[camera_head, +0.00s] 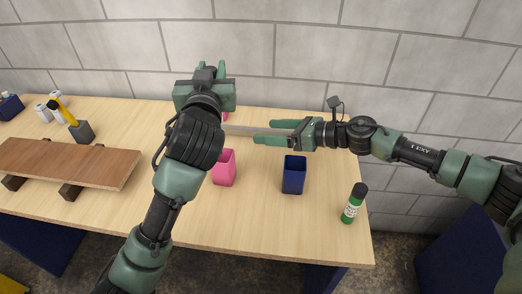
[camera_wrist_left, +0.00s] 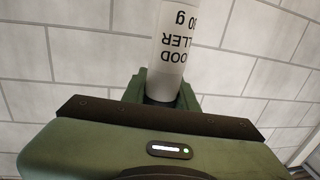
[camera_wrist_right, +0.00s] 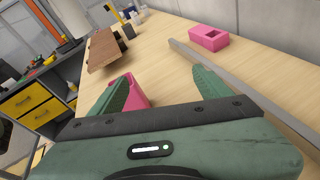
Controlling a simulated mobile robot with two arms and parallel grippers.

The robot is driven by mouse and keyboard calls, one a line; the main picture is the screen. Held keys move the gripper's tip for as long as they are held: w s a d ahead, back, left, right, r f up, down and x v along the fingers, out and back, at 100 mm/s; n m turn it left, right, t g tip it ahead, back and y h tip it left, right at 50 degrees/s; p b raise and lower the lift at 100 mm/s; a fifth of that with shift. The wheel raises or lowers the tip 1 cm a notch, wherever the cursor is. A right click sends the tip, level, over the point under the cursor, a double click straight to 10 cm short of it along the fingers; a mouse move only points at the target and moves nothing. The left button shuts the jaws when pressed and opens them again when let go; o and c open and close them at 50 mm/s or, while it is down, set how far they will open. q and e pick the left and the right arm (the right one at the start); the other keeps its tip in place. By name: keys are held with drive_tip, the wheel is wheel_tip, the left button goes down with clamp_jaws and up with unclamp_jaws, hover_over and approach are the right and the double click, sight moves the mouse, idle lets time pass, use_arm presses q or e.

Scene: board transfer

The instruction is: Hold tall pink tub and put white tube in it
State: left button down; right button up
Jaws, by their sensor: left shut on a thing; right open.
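The tall pink tub (camera_head: 223,168) stands upright on the table, just right of my left forearm in the head view. It also shows in the right wrist view (camera_wrist_right: 130,92), partly behind a finger. My right gripper (camera_head: 262,132) is open, its fingers pointing left toward the tub, apart from it in the head view. My left gripper (camera_head: 210,70) is raised near the back wall. In the left wrist view it is shut on the white tube (camera_wrist_left: 172,50), printed with dark lettering and dark at the gripped end. The tube is hidden in the head view.
A second, lower pink tub (camera_wrist_right: 210,38) stands further back. A dark blue tub (camera_head: 294,176) and a green glue stick (camera_head: 354,205) stand to the right. A grey bar (camera_head: 240,130) lies behind. A brown board (camera_head: 70,163) rests on blocks at left.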

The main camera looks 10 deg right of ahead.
sight(221, 158)
drive_tip(key=s+a+f+n+g, duration=0.1)
drive_tip(key=s+a+n+g, duration=0.25)
drive_tip(key=s+n, duration=0.2)
drive_tip(key=shift+m, duration=0.35)
drive_tip(key=x, duration=1.2)
drive_tip(key=shift+a+r, duration=0.1)
drive_tip(key=shift+a, duration=0.25)
drive_tip(key=c, duration=1.4)
use_arm(q)
drive_tip(key=shift+f, duration=6.45)
use_arm(e)
drive_tip(key=shift+c, duration=0.2)
use_arm(q)
drive_tip(key=c, duration=1)
unclamp_jaws()
